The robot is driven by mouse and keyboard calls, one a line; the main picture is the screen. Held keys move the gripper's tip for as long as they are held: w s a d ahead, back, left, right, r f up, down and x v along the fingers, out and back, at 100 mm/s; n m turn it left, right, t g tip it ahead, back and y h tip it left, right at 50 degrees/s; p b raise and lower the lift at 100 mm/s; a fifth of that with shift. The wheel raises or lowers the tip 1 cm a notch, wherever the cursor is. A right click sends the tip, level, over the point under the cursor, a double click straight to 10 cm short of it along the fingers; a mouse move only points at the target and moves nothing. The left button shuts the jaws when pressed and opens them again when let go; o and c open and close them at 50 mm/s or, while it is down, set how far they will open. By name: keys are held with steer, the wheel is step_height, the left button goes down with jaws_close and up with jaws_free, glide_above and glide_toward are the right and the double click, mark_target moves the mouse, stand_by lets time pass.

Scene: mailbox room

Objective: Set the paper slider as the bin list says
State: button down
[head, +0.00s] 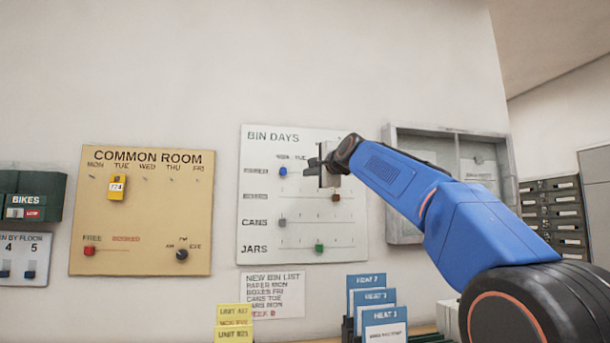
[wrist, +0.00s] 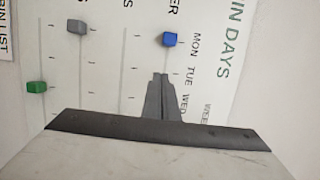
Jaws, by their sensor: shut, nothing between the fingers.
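The white BIN DAYS board (head: 262,206) hangs on the wall with slider rows. The blue slider (head: 283,171) is on the top row, at the left end under MON; in the wrist view the blue knob (wrist: 170,40) lines up with MON. The bin list (head: 272,295) below the board appears to read PAPER MON, BOXES FRI, CANS TUE, JARS MON. My gripper (head: 312,163) is in front of the upper board, right of the blue slider. In the wrist view its shut, empty fingertips (wrist: 160,76) are near TUE and WED, apart from the blue knob.
Other sliders on the board are brown (head: 336,198), grey (head: 282,222) and green (head: 319,248). A tan COMMON ROOM board (head: 140,220) hangs to the left. A grey framed case (head: 404,217) is to the right. Blue HEAT leaflets (head: 384,325) stand below.

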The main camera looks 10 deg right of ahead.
steer(key=v, duration=0.7)
steer(key=s+d+f+n+g+h, duration=0.1)
steer(key=s+f+n+g, duration=0.3)
steer(key=s+f, duration=1.1)
steer(key=s+d+f+n+g+h, duration=0.2)
steer(key=s+f+n+g, duration=0.2)
steer(key=s+f, duration=1.1)
steer(key=s+d+f+n+g+h, duration=0.1)
steer(key=s+f+n+g, duration=0.3)
steer(key=s+f, duration=1.2)
step_height(320, 180, down, 21)
steer(key=d+n, duration=0.1)
steer(key=n, duration=0.2)
steer(key=shift+r+g, duration=0.25)
steer(key=shift+g, duration=0.05)
